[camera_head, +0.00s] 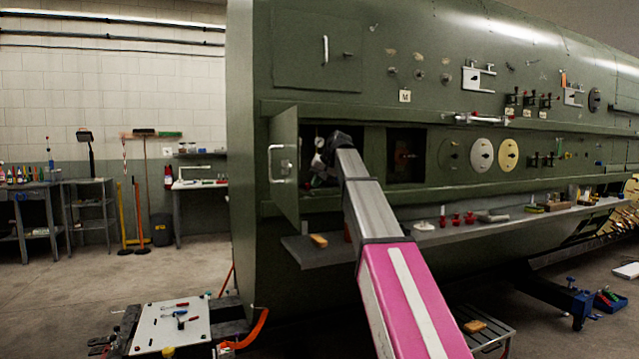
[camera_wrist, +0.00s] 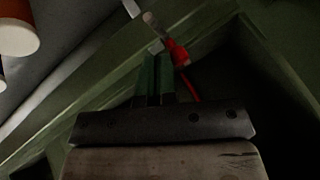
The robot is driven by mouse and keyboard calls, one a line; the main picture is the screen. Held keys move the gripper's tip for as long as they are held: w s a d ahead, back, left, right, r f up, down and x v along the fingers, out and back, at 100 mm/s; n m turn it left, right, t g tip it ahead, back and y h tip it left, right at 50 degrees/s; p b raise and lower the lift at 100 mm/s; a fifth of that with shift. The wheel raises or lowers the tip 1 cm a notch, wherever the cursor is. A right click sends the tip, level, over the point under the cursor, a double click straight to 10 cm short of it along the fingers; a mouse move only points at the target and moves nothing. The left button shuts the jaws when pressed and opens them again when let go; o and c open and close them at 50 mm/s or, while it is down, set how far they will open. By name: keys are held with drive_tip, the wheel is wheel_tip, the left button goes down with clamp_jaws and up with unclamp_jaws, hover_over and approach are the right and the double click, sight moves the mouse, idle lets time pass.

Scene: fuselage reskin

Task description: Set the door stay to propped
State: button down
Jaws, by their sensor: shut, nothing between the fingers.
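The green hinged door (camera_head: 284,185) of the lower left compartment stands open, swung outward, with a pale handle on its face. My arm reaches into that compartment, and its wrist covers much of the opening in the head view. In the wrist view my gripper (camera_wrist: 158,60) has its two green fingers together, with nothing between them. Just right of the fingertips is a red part (camera_wrist: 179,53) with a pale, blunt end and a red rod trailing down. It may be the door stay; I cannot tell its setting. It looks very close to the fingers; contact is unclear.
A green frame edge (camera_wrist: 70,110) runs diagonally behind the fingers. White and reddish cup-like objects (camera_wrist: 18,38) are at the upper left. A dark open bay lies right of my wrist.

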drive_tip(key=shift+s+a, duration=0.1)
drive_tip(key=shift+s+a+m+t+h, duration=0.4)
drive_tip(key=shift+s+a+m, duration=0.1)
drive_tip(key=shift+a+m, duration=0.35)
drive_tip(key=shift+m+t+h, duration=0.3)
drive_tip(key=shift+m+h, duration=0.1)
drive_tip(key=shift+m, duration=0.45)
drive_tip(key=shift+s+a, duration=0.2)
drive_tip(key=shift+a, duration=0.6)
drive_tip(key=shift+s+a, duration=0.15)
drive_tip(key=shift+a, duration=0.6)
drive_tip(key=shift+s+a, duration=0.2)
drive_tip(key=shift+a, duration=0.7)
drive_tip(key=shift+r, duration=0.1)
